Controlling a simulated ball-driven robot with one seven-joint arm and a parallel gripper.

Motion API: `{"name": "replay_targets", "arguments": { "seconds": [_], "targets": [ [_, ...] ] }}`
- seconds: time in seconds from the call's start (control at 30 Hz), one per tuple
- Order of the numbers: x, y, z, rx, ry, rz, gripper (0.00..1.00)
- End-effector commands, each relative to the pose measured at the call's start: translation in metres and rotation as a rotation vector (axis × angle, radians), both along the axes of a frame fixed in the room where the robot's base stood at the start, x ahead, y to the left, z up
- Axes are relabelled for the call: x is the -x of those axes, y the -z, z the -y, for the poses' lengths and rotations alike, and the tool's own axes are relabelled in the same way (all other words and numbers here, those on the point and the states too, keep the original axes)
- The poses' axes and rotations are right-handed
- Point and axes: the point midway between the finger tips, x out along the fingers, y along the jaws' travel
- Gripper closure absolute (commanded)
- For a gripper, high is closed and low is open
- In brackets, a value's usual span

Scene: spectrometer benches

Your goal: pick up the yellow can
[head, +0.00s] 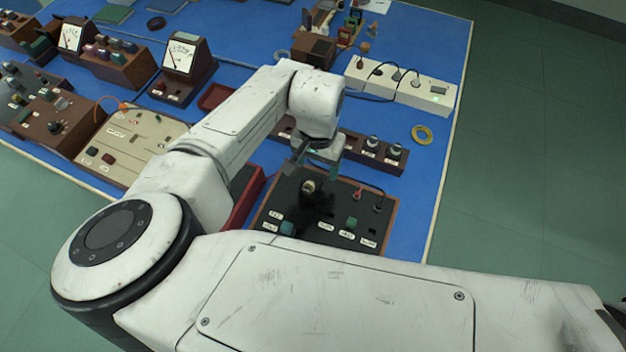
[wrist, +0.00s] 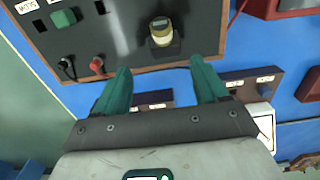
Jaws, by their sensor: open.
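A small yellowish can (wrist: 161,34) with a dark marking on its top stands in a dark square seat on a black panel (wrist: 125,40). It is near the top middle of the wrist view. In the head view the can (head: 308,186) sits on the black panel (head: 265,212), just below my gripper. My gripper (wrist: 162,80) has two teal fingers spread apart with nothing between them. The can lies beyond the fingertips, roughly in line with the gap, apart from both. In the head view my gripper (head: 318,155) is partly hidden by my wrist.
The panel has plugs, switches and a green knob (wrist: 64,18). A brown strip with terminals (head: 372,150) lies behind it. A red tray (head: 243,200) is to its left. A yellow ring (head: 421,134) lies on the bare blue bench top (head: 425,175) at right.

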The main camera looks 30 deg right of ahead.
Motion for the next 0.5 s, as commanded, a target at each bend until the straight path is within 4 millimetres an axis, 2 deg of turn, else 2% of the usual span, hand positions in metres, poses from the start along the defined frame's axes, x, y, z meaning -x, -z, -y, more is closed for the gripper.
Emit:
{"name": "replay_targets", "arguments": {
  "seconds": [0.17, 0.4, 0.5],
  "targets": [
    [-0.002, 0.014, -0.004, -0.002, 0.000, 0.000, 0.28],
    [-0.004, 0.047, -0.008, -0.002, 0.000, -0.001, 0.28],
    [-0.004, 0.053, -0.008, -0.001, 0.000, 0.001, 0.28]
  ]
}}
